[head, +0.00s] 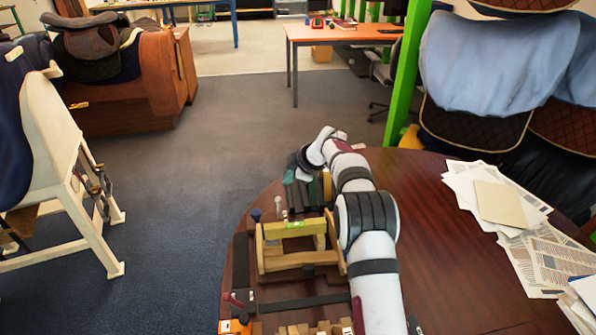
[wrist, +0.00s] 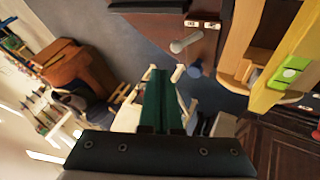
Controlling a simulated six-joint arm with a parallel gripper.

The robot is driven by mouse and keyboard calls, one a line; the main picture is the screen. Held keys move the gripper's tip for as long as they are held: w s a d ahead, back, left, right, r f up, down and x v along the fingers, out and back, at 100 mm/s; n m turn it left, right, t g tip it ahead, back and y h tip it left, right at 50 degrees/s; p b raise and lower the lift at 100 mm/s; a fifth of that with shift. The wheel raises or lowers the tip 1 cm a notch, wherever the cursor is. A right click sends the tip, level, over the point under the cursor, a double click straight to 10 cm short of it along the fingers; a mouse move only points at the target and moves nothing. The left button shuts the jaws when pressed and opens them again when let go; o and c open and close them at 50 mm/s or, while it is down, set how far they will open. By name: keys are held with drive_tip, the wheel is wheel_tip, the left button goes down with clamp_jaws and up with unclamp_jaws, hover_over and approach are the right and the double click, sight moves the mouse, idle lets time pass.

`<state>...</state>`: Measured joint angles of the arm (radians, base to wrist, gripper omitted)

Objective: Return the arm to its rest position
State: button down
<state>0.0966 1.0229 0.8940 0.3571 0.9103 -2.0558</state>
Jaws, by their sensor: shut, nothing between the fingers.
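My arm (head: 374,262) reaches from the bottom edge over the round wooden table and bends at its far end. My gripper (head: 302,188) is at the table's far left edge, just beyond a wooden frame (head: 268,262). In the wrist view my gripper (wrist: 158,74) shows as dark green fingers lying together, shut with nothing between them. The wooden frame (wrist: 238,50) is at the right of that view, apart from the fingers. A bright green block (wrist: 291,68) sits on its bar. My forearm partly hides the frame's right side in the head view.
Papers (head: 480,200) lie on the right of the table (head: 428,215), with bare wood between them and my arm. A blue-topped tool (head: 255,215) stands left of the frame. A green post (head: 407,75) rises behind the table. A white saddle stand (head: 75,200) is on the floor at left.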

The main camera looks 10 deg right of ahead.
drive_tip(key=v, duration=1)
drive_tip(key=s+a+r+m+g, duration=0.1)
drive_tip(key=s+a+r+m, duration=0.2)
drive_tip(key=s, duration=0.6)
drive_tip(key=s+a+r+m+g, duration=0.1)
drive_tip(key=s+r+m+g, duration=0.1)
drive_tip(key=s+m, duration=0.45)
drive_tip(key=s+f+m+g+h, duration=0.1)
drive_tip(key=s+m, duration=0.5)
drive_tip(key=s, duration=1)
drive_tip(key=s+f+m+g+h, duration=0.1)
drive_tip(key=s+f+m, duration=0.3)
drive_tip(key=s, duration=1.2)
drive_tip(key=shift+s+a+f+m+g+h, duration=0.2)
drive_tip(key=shift+f+m+g+h, duration=0.15)
drive_tip(key=shift+m+g, duration=0.5)
